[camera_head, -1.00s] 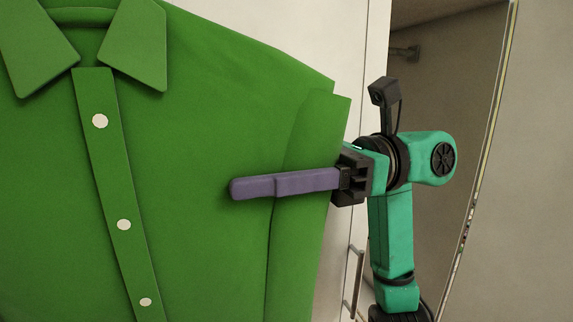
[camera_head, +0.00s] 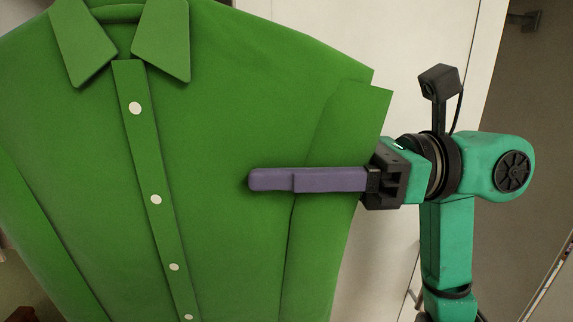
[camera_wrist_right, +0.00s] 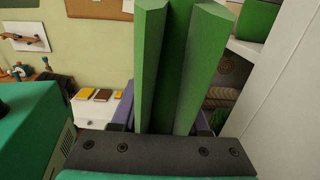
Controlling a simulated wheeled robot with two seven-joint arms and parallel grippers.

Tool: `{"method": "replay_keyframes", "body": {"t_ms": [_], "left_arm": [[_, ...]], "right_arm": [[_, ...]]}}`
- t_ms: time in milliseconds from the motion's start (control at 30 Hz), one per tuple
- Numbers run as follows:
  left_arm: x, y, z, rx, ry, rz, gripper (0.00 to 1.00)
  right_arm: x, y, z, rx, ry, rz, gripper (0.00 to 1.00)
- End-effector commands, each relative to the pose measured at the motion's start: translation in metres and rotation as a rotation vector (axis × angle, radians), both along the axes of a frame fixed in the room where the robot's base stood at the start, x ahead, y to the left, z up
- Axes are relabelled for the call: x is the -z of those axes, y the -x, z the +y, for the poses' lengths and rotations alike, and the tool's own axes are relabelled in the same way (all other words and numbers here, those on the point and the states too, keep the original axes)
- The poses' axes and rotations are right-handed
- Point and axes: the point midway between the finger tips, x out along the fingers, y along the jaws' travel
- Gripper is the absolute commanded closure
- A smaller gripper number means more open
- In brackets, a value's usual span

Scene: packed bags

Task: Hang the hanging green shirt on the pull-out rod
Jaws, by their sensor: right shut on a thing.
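The green shirt (camera_head: 235,130) fills the left and middle of the head view, upright and slightly tilted, with its collar at the top and white buttons down the front. My right gripper (camera_head: 270,180) reaches across its right side, one purple finger lying over the front. It is shut on the shirt. In the right wrist view, the shirt's green cloth (camera_wrist_right: 175,70) stands between the two purple fingers. The shirt's top above the collar is cut off. The pull-out rod cannot be made out. My left gripper is not in view.
A pale door or panel (camera_head: 420,60) stands behind the shirt, with a handle low down. A dark fitting (camera_head: 525,20) shows at the upper right. The wrist view shows a white dresser (camera_wrist_right: 95,110) with small books and a shelf (camera_wrist_right: 250,50) at right.

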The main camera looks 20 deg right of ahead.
Motion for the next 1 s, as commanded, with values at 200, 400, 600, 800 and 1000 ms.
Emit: {"method": "replay_keyframes", "body": {"t_ms": [200, 400, 600, 800, 1000], "left_arm": [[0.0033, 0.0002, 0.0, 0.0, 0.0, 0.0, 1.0], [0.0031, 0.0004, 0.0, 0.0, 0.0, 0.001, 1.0], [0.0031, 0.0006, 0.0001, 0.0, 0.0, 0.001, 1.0], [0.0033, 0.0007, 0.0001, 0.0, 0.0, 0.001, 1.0], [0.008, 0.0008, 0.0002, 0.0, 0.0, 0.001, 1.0]], "right_arm": [[0.0023, 0.0002, -0.0003, -0.001, -0.002, -0.001, 1.0], [0.002, 0.0002, -0.0003, 0.0, -0.002, 0.0, 0.29], [0.0023, 0.0001, -0.0002, -0.001, -0.001, 0.0, 0.2], [0.003, 0.0, 0.0, -0.001, 0.001, 0.0, 0.2], [0.0048, 0.001, -0.0074, 0.002, 0.001, 0.001, 0.2]]}}
